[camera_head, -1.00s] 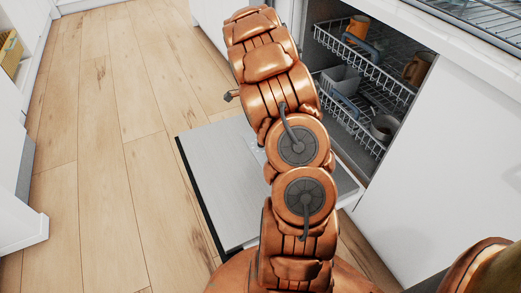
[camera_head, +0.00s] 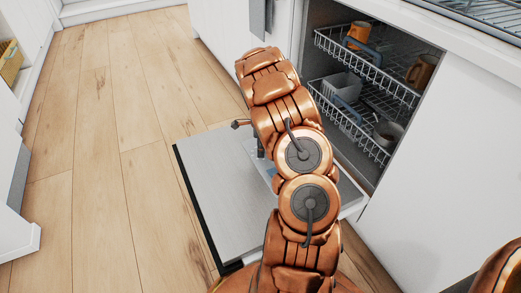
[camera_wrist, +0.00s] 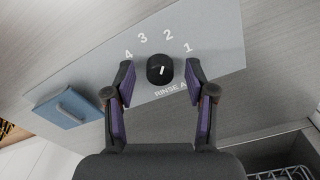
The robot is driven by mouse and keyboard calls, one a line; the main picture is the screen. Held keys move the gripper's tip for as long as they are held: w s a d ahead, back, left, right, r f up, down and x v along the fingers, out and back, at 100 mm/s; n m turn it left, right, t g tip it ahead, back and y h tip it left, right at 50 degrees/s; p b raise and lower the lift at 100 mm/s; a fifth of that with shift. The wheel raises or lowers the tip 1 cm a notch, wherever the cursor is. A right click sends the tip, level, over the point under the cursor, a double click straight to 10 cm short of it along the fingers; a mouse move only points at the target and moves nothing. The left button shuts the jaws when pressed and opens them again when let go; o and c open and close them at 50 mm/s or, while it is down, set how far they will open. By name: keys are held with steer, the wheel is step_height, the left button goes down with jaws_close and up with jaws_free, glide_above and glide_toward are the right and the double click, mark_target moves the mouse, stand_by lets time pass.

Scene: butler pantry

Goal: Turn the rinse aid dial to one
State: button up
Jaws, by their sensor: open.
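The rinse aid dial (camera_wrist: 157,65) is a small black knob with a white mark, on a grey panel (camera_wrist: 215,35). The numbers 4, 3, 2 and 1 arc above it, with 1 on the right. The white mark points up and slightly right, roughly toward 2. My gripper (camera_wrist: 160,78) is open in the wrist view. One dark finger with a purple pad is on each side of the dial, and gaps show between the tips and the knob. In the head view my arm hides the dial and most of my gripper.
The panel is on the lowered dishwasher door (camera_head: 215,195). A blue flap (camera_wrist: 68,108) sits left of the dial. The dishwasher racks (camera_head: 365,75) hold an orange mug (camera_head: 358,33), a brown mug (camera_head: 420,72) and a pot (camera_head: 388,133). Wooden floor is clear on the left.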

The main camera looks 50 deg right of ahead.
steer(key=shift+f, duration=0.2)
jaws_close()
stand_by(0.4)
